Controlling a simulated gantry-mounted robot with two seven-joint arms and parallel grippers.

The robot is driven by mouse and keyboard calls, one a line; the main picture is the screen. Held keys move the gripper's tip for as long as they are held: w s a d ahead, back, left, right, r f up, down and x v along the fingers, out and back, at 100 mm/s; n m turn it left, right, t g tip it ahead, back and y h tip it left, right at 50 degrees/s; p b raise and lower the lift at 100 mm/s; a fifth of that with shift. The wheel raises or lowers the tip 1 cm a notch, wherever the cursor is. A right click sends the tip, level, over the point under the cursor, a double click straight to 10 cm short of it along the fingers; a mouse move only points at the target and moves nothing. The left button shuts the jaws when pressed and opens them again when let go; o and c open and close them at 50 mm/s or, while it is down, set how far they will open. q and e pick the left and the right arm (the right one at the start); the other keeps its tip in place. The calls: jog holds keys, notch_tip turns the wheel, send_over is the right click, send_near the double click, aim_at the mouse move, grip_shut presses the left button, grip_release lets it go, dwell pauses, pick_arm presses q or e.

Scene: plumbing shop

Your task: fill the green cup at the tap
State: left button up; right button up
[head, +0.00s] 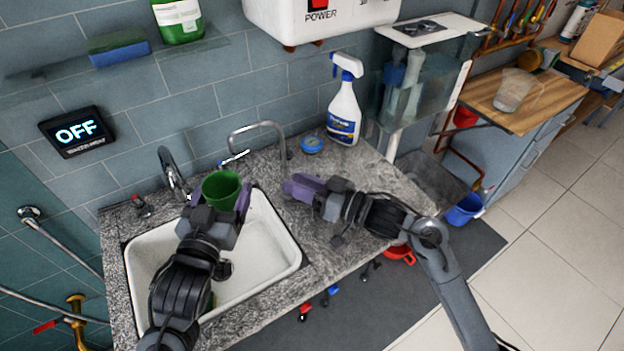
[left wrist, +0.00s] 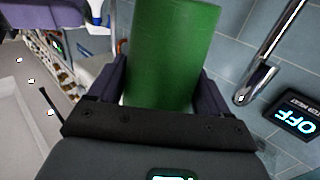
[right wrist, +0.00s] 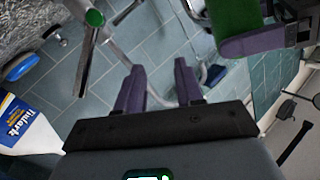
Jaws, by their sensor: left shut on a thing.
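My left gripper (head: 218,204) is shut on the green cup (head: 222,187), held mouth up above the back of the white sink (head: 266,262). The cup fills the jaws in the left wrist view (left wrist: 170,55) and shows at the top of the right wrist view (right wrist: 234,18). A chrome tap spout (head: 170,168) is just left of the cup and apart from it in the left wrist view (left wrist: 262,72). A second, hooked chrome tap (head: 283,146) stands behind and right. My right gripper (right wrist: 158,88) is open and empty over the counter. The cup's inside is unclear.
A spray bottle (head: 344,105) and a round blue thing (head: 311,144) stand at the counter's back. A small red handle (head: 140,204) is left of the sink. A wall display (head: 77,131) reads OFF. Granite counter (head: 318,238) right of the sink is mostly clear.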

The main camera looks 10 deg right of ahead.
jog(key=d+f+g+y, duration=0.1)
jog(key=d, duration=0.3)
jog(key=d+f+g+y, duration=0.1)
jog(key=d+f+g, duration=0.1)
jog(key=d, duration=0.3)
jog(key=d+f+g, duration=0.1)
jog(key=d, duration=0.4)
jog(key=shift+s+f+m+g+y, duration=0.25)
jog(key=shift+f+m+g+y, duration=0.05)
jog(key=shift+y, duration=0.1)
jog(key=shift+w, duration=0.15)
jog(key=x, duration=1.1)
jog(key=shift+w+f, duration=0.1)
grip_shut()
